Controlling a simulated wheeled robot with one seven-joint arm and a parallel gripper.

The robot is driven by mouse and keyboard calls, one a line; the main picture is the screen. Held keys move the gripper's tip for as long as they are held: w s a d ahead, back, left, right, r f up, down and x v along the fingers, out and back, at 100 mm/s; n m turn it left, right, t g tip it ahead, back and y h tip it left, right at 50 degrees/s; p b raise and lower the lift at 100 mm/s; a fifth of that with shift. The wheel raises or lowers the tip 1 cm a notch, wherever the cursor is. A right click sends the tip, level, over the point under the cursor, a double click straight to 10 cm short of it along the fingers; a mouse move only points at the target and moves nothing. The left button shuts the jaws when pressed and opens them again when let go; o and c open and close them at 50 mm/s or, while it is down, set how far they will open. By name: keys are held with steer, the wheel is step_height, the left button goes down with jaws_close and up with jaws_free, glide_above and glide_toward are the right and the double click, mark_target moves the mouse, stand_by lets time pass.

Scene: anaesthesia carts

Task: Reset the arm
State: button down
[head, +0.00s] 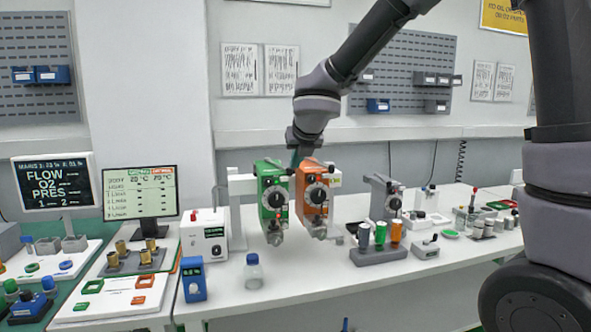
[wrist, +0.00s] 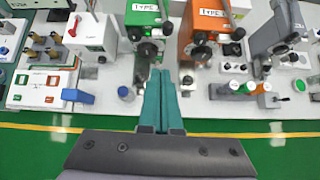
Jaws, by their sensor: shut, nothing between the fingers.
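My arm reaches down from the upper right in the head view. My gripper (wrist: 163,75) shows in the wrist view as two teal fingers lying together, shut and empty. In the head view the gripper (head: 296,158) is partly hidden behind the tops of a green vaporizer (head: 272,190) and an orange vaporizer (head: 312,190). In the wrist view the fingertips point toward the green unit (wrist: 146,18), with the orange unit (wrist: 205,22) to the right. I cannot tell whether the fingers touch anything.
A blue box (head: 194,279) and a blue-capped bottle (head: 253,271) stand near the front edge of the white bench (head: 330,288). Two screens stand left. A grey holder (head: 379,252) with colored vials is right of the vaporizers.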

steer(key=s+d+r+m+h, duration=0.1)
steer(key=s+d+r+m, duration=0.15)
steer(key=d+m, duration=0.55)
steer(key=s+d+r+m+h, duration=0.1)
steer(key=s+d+r+m, duration=0.15)
steer(key=d+m, duration=0.5)
steer(key=s+d+r+m+h, duration=0.1)
steer(key=s+d+r+m, duration=0.15)
steer(key=d+m, duration=0.5)
steer(key=s+d+m+g+y, duration=0.1)
steer(key=s+d+m+y, duration=0.1)
steer(key=s+m, duration=1.1)
steer(key=d+m, duration=0.1)
steer(key=m, duration=0.6)
steer(key=shift+s+r+g+y, duration=0.15)
steer(key=shift+s+g+y, duration=0.1)
steer(key=shift+g+y, duration=0.15)
